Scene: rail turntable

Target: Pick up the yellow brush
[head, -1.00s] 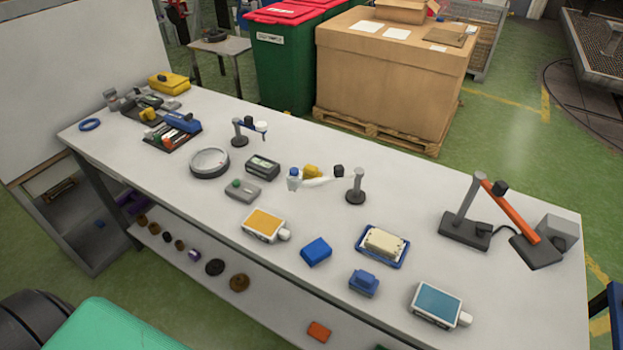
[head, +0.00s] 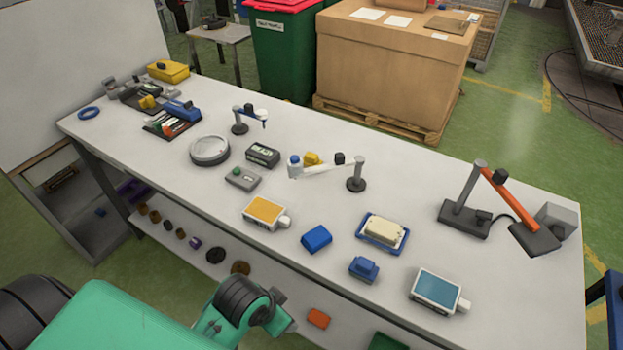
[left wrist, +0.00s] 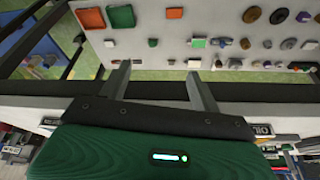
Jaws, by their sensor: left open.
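I cannot clearly tell which thing is the yellow brush. A small yellow piece (head: 312,158) lies mid-table, partly behind a small white jointed arm (head: 325,169). Another small yellow piece (head: 149,102) lies at the left end, near a larger yellow case (head: 168,71). My left gripper (left wrist: 158,70) is open and empty in the left wrist view, its two fingers apart. In the head view my left arm shows at the bottom, in front of the table's near edge; its gripper is not visible there. My right gripper is in neither view.
The white table (head: 375,290) holds a round dish (head: 210,150), an orange-faced box (head: 265,213), blue blocks (head: 317,239), a tray with a cream block (head: 382,232) and an orange-armed lamp (head: 510,205). A lower shelf (left wrist: 150,25) carries several small parts.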

